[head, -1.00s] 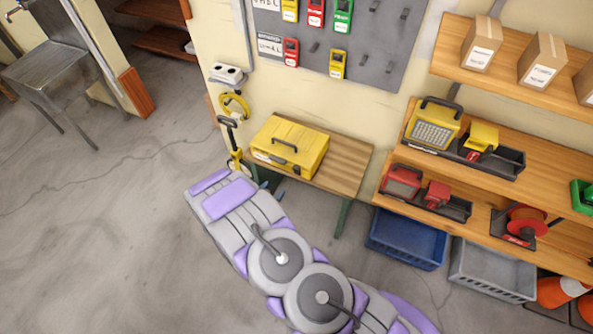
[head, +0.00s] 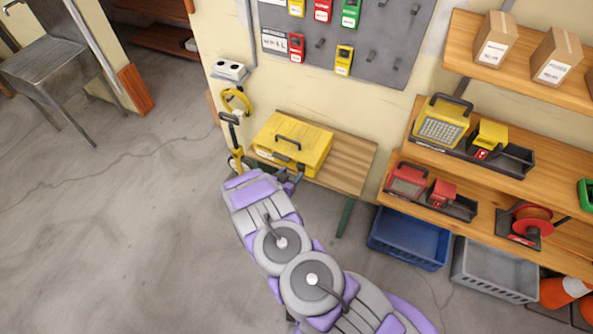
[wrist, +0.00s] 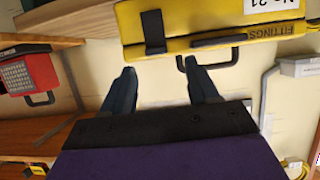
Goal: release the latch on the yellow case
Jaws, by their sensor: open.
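In the wrist view the case (wrist: 220,18) fills the top, looking upside down, with a "FITTINGS" label. A black latch (wrist: 154,32) shows on its face, left of the black handle (wrist: 215,66). My gripper (wrist: 158,68) is open and empty, its two dark fingers pointing at the case's front with the latch roughly between and beyond them. No contact is visible. In the head view my gripper (head: 291,184) is at the bench's front edge, partly hidden by my arm.
Shelves at right hold a yellow work lamp (head: 441,122), red lamps (head: 408,180) and cartons. A blue crate (head: 408,240) and a grey crate (head: 495,268) are below.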

